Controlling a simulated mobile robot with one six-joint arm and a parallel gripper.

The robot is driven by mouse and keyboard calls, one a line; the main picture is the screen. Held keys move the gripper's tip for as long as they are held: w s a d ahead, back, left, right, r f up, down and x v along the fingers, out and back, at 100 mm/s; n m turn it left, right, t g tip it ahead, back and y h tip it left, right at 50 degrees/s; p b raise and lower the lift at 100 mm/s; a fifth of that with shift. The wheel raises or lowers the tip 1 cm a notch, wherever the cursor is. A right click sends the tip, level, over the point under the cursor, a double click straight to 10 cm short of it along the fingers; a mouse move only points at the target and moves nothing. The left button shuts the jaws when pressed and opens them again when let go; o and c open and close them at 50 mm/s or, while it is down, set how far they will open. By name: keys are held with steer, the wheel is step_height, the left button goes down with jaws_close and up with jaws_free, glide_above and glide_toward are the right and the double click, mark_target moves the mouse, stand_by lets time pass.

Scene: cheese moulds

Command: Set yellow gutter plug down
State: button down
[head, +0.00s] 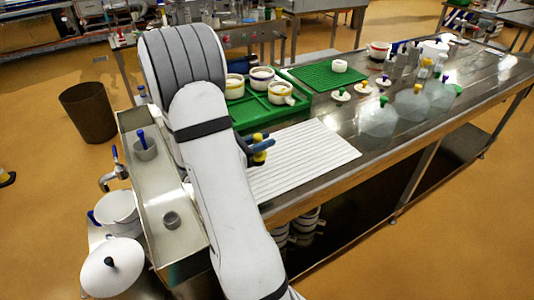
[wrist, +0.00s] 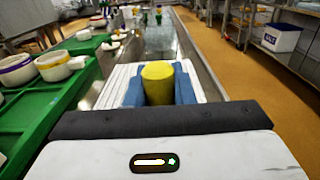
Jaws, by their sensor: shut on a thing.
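The yellow gutter plug (wrist: 158,84) is a short round cylinder between the two blue fingers of my gripper (wrist: 160,92) in the wrist view. My gripper is shut on it. In the head view my gripper (head: 257,148) is over the near left part of the white ribbed board (head: 310,152), and the plug (head: 259,157) shows as a small yellow spot partly covered by the fingers. I cannot tell whether the plug touches the board. The board also shows beyond the fingers in the wrist view (wrist: 116,84).
A green tray (head: 262,112) with several white moulds stands behind the board, beside a green mat (head: 325,77). Pale translucent vessels (head: 379,122) and small plugged pieces stand farther right. A steel trough (head: 180,245) lies left of my arm. The ribbed board's right part is clear.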

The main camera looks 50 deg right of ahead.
mark_target(263, 154)
steer(key=shift+s+f, duration=0.1)
steer(key=shift+f, duration=2.5)
steer(key=shift+f, duration=0.25)
steer(key=c, duration=1.2)
jaws_free()
steer(key=shift+r, duration=0.1)
steer(key=shift+c, duration=0.2)
